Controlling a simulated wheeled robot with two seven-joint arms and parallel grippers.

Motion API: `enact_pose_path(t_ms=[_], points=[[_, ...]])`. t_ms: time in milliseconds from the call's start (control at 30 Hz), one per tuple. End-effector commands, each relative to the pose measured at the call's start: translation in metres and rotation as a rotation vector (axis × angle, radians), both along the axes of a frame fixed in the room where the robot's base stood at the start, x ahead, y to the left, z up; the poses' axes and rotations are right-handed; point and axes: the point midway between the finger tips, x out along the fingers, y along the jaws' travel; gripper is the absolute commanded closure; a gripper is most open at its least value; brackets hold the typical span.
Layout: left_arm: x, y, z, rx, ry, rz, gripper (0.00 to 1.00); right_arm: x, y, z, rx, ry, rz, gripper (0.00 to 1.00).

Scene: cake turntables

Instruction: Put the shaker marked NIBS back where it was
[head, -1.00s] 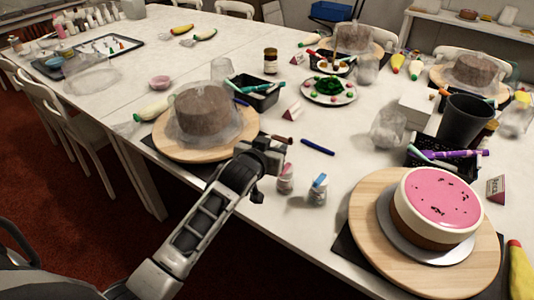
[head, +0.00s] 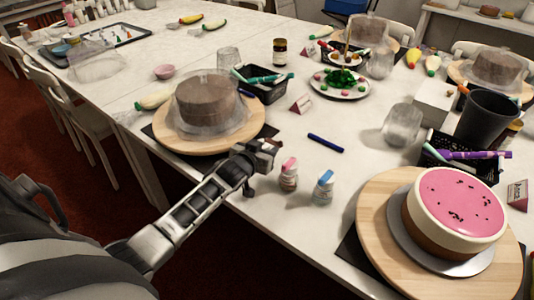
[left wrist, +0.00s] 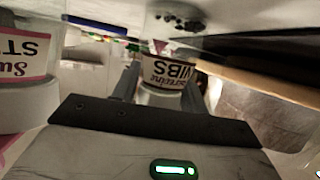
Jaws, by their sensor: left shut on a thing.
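My left gripper (head: 262,155) is shut on the NIBS shaker, at the table's front edge. In the left wrist view, the NIBS shaker (left wrist: 168,73) sits between the fingers with its label upside down. In the head view, mostly a brownish end (head: 268,143) of it shows at the jaws; the rest is hidden. A pink-capped shaker (head: 288,176) and a blue-capped shaker (head: 323,187) stand upright just to the right of the gripper. A shaker with a pink-edged label reading "ST" (left wrist: 22,55) is at the left wrist view's left edge. My right gripper is out of view.
A brown cake under a clear cover (head: 205,103) stands on a wooden turntable (head: 180,143) behind the gripper. A pink-topped cake (head: 458,212) on another turntable (head: 375,215) stands at right. A blue pen (head: 325,143) lies behind the shakers, with bare table around it.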

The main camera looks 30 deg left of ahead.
Motion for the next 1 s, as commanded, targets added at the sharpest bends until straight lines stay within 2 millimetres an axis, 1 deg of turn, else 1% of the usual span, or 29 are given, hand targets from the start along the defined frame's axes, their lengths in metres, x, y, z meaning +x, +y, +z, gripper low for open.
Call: enact_pose_path(t_ms=[67,300,333,400,633,767,867,967,1000], points=[[0.001,0.000,0.003,0.001,-0.004,0.000,0.89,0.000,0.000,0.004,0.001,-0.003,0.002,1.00],[0.001,0.000,-0.001,0.000,-0.003,0.000,0.89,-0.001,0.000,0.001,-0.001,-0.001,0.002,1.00],[0.000,0.000,-0.001,0.000,-0.001,0.000,0.51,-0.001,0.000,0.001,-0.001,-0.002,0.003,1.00],[0.000,0.000,0.000,0.000,-0.001,0.000,0.35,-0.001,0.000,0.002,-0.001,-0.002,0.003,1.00],[0.000,0.000,0.000,0.000,-0.001,0.000,0.35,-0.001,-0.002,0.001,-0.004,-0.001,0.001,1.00],[-0.002,-0.001,0.004,0.001,0.000,-0.001,0.35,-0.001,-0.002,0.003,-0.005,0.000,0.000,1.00],[-0.014,-0.002,0.007,0.000,0.001,-0.001,0.35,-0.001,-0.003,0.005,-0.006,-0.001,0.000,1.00],[-0.032,-0.005,0.014,0.000,0.001,-0.001,0.35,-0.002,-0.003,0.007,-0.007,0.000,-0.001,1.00],[-0.041,-0.006,0.016,-0.001,0.002,-0.001,0.35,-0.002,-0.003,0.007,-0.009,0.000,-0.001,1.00]])
